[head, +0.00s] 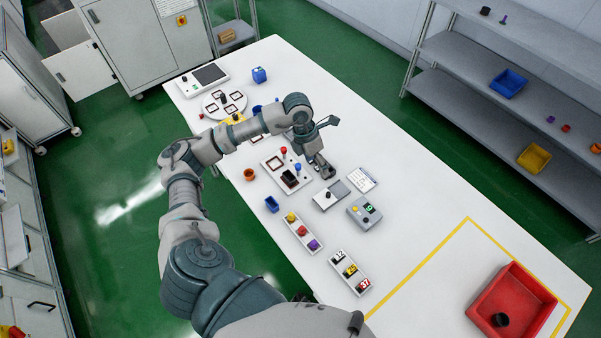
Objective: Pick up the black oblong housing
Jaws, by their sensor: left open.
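A small black oblong block, which looks like the housing (290,179), sits on a white fixture plate (272,163) near the middle of the table. Red and blue knobs stand on the same plate. My left gripper (325,148) is above the table just right of the plate, up and to the right of the black block and apart from it in the picture. It is open, and I see nothing held in it. Its height above the table is hard to judge. My right gripper is out of view.
A small grey device (364,213), a card (361,179) and strips of coloured parts (301,232) lie nearby. An orange cup (249,174) and a blue cup (272,204) stand at the table's left edge. A red bin (528,285) is at lower right. The right middle is clear.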

